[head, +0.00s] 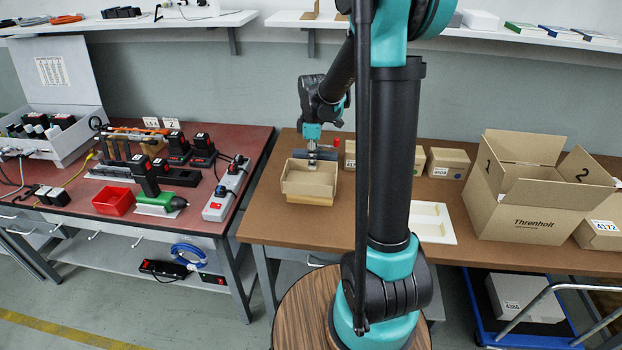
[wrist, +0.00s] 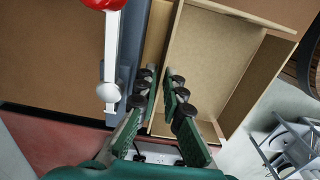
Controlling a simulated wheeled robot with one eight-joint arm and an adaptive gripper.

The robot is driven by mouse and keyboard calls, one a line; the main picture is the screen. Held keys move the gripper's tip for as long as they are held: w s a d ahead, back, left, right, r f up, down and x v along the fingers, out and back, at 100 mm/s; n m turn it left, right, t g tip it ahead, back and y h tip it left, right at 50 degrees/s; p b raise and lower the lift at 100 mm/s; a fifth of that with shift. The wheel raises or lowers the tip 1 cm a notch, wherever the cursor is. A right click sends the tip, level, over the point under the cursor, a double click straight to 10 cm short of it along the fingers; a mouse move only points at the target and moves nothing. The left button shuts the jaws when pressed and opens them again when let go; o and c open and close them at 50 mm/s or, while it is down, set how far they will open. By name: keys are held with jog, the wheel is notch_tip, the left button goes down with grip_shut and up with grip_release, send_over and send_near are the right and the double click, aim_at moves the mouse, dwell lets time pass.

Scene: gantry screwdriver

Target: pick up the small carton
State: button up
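An open-topped tan carton (head: 309,184) stands on the brown table in the head view, and its inside fills much of the wrist view (wrist: 210,55). My gripper (head: 312,160) is over it, pointing down. I cannot tell whether either finger touches the wall. Small closed cartons (head: 447,162) stand farther right at the back of the table, partly hidden by my arm. I cannot tell which carton the task means.
A grey fixture (wrist: 122,50) with a red-knobbed lever (wrist: 103,4) is close beside the open carton. A large open box (head: 535,205) and a white tray (head: 433,222) are on the right. The red-topped bench (head: 205,215) on the left holds tools and a red bin (head: 113,201).

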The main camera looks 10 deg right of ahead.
jog(key=shift+f, duration=0.65)
grip_shut()
jog(key=shift+r, duration=0.15)
